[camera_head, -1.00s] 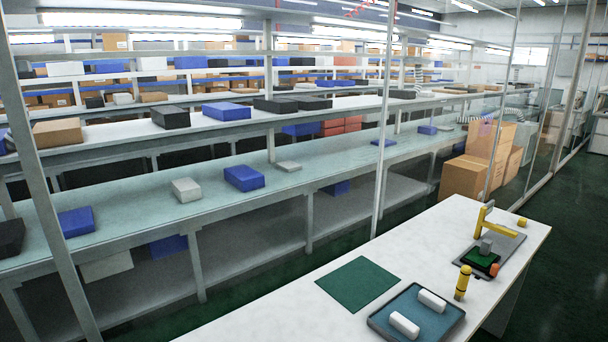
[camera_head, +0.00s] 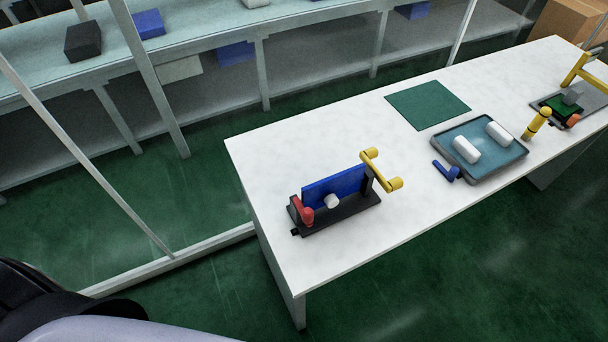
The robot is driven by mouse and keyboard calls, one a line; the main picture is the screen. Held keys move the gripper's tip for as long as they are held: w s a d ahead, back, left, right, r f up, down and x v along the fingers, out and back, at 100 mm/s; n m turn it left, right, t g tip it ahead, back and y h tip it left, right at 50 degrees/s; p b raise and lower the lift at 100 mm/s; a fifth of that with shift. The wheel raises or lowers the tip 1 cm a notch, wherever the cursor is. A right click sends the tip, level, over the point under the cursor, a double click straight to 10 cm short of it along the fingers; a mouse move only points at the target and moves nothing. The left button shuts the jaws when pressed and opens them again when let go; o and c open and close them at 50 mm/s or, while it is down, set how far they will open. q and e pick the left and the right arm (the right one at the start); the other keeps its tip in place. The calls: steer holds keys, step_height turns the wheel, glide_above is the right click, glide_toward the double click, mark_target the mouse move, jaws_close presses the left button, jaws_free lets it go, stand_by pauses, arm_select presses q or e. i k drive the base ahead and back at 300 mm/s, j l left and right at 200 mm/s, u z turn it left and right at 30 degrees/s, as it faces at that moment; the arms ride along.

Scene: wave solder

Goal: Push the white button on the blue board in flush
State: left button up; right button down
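The blue board (camera_head: 326,188) stands upright in a black holder (camera_head: 345,210) near the left end of the white table. The white button (camera_head: 332,201) shows on the lower part of the board's near face and looks like it stands out from it. A red part (camera_head: 306,214) sits at the holder's left end. A yellow bar with rounded ends (camera_head: 381,171) is at its right end. Neither gripper shows in the head view.
The white table (camera_head: 290,259) also bears a green mat (camera_head: 428,105), a blue tray (camera_head: 508,155) with two white cylinders, a blue part (camera_head: 447,171), a yellow cylinder (camera_head: 537,124) and a yellow-framed fixture (camera_head: 576,95). A shelf rack stands behind. Green floor is clear in front.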

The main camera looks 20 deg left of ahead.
mark_target(332, 200)
steer(key=k+j+z, duration=0.2)
steer(key=j, duration=0.3)
steer(key=k+j+z, duration=0.2)
steer(key=j, duration=0.25)
steer(key=k+j+z, duration=0.2)
steer(key=j, duration=0.2)
steer(key=k, duration=0.05)
